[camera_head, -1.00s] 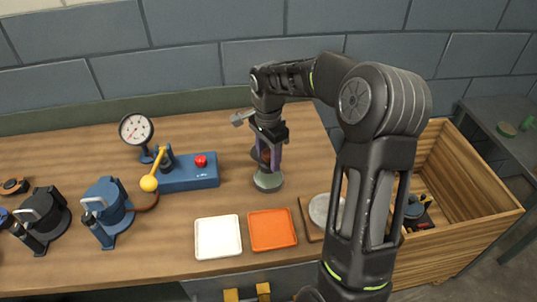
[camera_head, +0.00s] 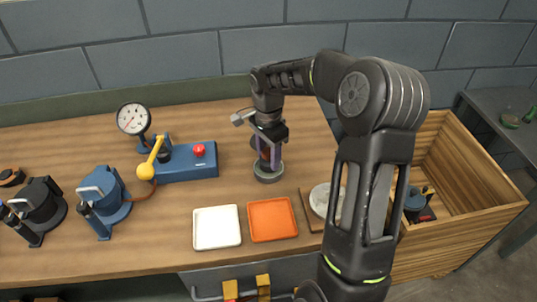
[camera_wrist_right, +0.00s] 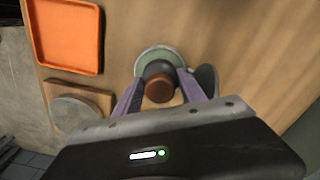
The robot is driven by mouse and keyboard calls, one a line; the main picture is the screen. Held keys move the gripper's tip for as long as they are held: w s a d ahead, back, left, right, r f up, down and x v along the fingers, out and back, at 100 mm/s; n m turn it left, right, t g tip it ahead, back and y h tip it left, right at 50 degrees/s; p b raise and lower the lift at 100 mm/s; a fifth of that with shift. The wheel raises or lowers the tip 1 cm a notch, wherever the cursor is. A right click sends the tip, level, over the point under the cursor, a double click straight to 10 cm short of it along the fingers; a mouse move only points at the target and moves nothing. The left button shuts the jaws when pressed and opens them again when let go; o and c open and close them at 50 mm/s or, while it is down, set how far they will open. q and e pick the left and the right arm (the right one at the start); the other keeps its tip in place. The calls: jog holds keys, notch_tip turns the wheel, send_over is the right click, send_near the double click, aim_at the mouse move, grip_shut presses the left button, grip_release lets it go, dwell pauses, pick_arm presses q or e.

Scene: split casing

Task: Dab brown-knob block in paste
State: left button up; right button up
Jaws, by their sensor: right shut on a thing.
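My right gripper (camera_head: 269,160) is shut on the brown-knob block, pointing down over a small round dish (camera_head: 268,175). In the right wrist view the block's brown knob (camera_wrist_right: 159,89) sits between the purple fingers, with its dark body below. The dish shows there as a pale green-grey ring (camera_wrist_right: 150,56) around the far side of the block. The block is low at the dish, but its underside is hidden, so I cannot tell whether it touches the paste. My left gripper is not in view.
A white tray (camera_head: 217,245) and an orange tray (camera_head: 272,236) lie in front of the dish. A grey disc (camera_head: 322,199) on a board is at their right. A wooden crate (camera_head: 480,216) is further right. A blue gauge unit (camera_head: 190,171) stands left.

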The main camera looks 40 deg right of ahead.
aim_at(268, 151)
jog(key=shift+f+b, duration=0.5)
jog(key=shift+f, duration=0.05)
dwell(1.9)
jog(key=shift+r, duration=0.1)
jog(key=shift+r+p, duration=2.4)
jog(key=shift+r, duration=1.1)
jog(key=n, duration=0.4)
jog(key=shift+w+f, duration=0.1)
jog(key=w+a+n, duration=0.2)
jog(key=a+n, duration=0.5)
jog(key=a, duration=0.3)
jog(key=w+a+f+n, duration=0.1)
jog(key=w+a+n, duration=0.2)
jog(key=a+n, duration=0.4)
jog(key=a+b, duration=0.1)
jog(key=a, duration=0.2)
jog(key=shift+f, duration=0.2)
